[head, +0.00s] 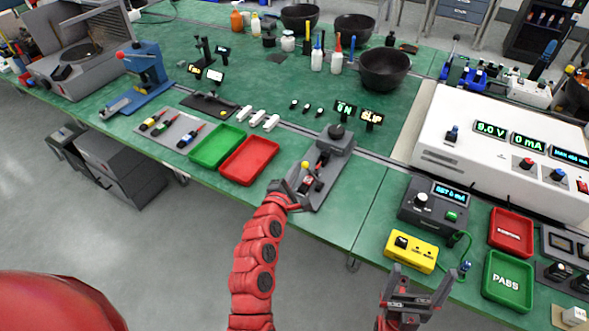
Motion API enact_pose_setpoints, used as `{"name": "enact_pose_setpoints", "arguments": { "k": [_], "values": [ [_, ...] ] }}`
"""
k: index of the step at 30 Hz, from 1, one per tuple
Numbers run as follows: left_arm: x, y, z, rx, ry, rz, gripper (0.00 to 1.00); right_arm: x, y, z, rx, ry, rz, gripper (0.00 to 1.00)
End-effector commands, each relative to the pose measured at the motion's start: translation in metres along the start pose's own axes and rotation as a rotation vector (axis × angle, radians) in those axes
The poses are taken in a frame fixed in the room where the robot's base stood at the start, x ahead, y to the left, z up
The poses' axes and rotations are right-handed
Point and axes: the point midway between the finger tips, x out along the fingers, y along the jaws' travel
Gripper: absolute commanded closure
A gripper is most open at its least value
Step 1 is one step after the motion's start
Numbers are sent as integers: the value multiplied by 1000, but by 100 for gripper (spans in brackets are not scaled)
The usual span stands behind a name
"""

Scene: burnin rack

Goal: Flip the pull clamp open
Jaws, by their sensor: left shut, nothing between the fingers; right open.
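The pull clamp appears to be part of a dark grey fixture (336,141) near the front edge of the green bench. A small lever with a yellow knob (306,165) stands up at its left side, and a small red part sits low on its base plate. My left gripper (288,190) is shut and empty at the lower left of the fixture, close to the yellow knob; I cannot tell if it touches. The clamp's jaw is too small to read. My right gripper (418,284) is open and empty at the lower right, in front of the bench edge.
A red tray (249,160) and a green tray (217,146) lie left of the fixture. Two small displays (345,109) stand behind it. A dark meter box (434,203), a yellow box (411,251) and PASS tray (508,281) are on the right. Bare bench lies right of the fixture.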

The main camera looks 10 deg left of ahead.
Motion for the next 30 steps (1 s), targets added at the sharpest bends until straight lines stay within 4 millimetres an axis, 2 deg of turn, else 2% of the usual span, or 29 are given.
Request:
{"name": "enact_pose_setpoints", "arguments": {
  "k": [23,30],
  "values": [
    [-2,4,9,125,-1,24,100,-3,0,1,0,0,0,4],
    [-3,6,18,223,-3,44,100,-6,0,1,0,0,0,4]
  ]
}}
